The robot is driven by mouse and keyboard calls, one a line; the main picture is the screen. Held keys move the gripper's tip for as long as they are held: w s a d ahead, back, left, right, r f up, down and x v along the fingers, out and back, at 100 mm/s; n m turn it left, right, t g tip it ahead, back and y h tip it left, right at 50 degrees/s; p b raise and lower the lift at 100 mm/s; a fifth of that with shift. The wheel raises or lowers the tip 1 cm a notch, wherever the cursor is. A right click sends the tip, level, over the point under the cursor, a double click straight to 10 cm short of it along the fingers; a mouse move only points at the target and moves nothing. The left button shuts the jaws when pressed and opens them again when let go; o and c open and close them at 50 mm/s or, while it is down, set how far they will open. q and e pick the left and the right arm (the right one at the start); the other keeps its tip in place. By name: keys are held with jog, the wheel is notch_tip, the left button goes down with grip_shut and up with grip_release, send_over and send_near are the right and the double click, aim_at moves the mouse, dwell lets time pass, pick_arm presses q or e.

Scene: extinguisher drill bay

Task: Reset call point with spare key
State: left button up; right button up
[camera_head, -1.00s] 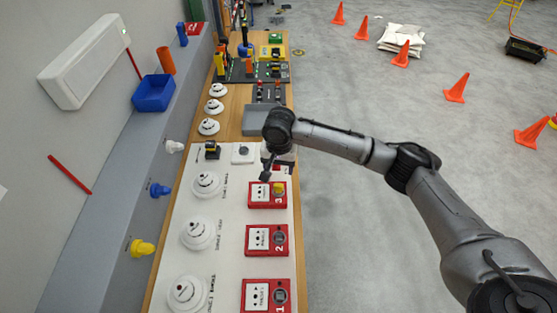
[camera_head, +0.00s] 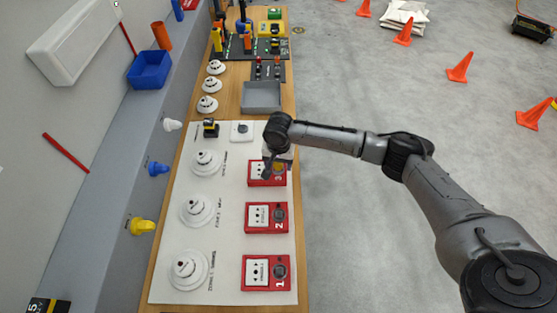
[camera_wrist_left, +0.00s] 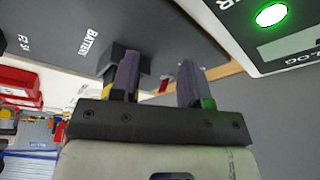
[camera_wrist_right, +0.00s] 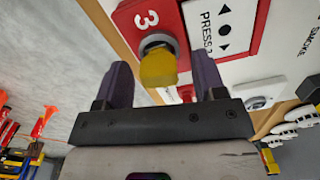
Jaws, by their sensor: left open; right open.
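Red call point 3 (camera_head: 257,173) is on the white board, partly covered by my right gripper (camera_head: 268,170). In the right wrist view, a yellow key-like piece (camera_wrist_right: 158,68) stands out from the round grey lock of call point 3 (camera_wrist_right: 145,14). My right gripper (camera_wrist_right: 160,85) is open, with its fingers on either side of the yellow piece and gaps showing. Call points 2 (camera_head: 258,217) and 1 (camera_head: 257,273) lie nearer. My left gripper (camera_wrist_left: 158,82) is open and empty in its wrist view, by a dark panel marked BATTERY (camera_wrist_left: 60,35); it is outside the head view.
White detectors (camera_head: 197,210) line the board's left side. A small black-and-yellow object (camera_head: 210,128) and a grey tray (camera_head: 262,96) lie beyond. A blue bin (camera_head: 150,70) sits at the wall. Open floor with orange cones (camera_head: 460,67) is to the right.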

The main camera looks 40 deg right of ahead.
jog(key=shift+c, duration=0.2)
pick_arm(q)
jog(key=shift+a, duration=0.15)
pick_arm(e)
jog(key=c, duration=1)
pick_arm(q)
jog(key=shift+r, duration=0.1)
pick_arm(e)
jog(key=shift+r, duration=0.1)
pick_arm(q)
jog(key=shift+d+r+p, duration=0.2)
jog(key=shift+r+p, duration=0.3)
jog(key=shift+p, duration=0.1)
pick_arm(e)
jog(key=shift+r, duration=0.35)
pick_arm(q)
jog(key=shift+a+r+p, duration=0.2)
jog(key=shift+r+p, duration=0.9)
pick_arm(e)
jog(key=shift+r, duration=0.8)
jog(key=shift+r+p, duration=0.8)
jog(key=shift+p, duration=0.25)
pick_arm(q)
jog(key=shift+r+p, duration=0.6)
jog(key=shift+r, duration=1)
pick_arm(e)
jog(key=shift+r, duration=0.4)
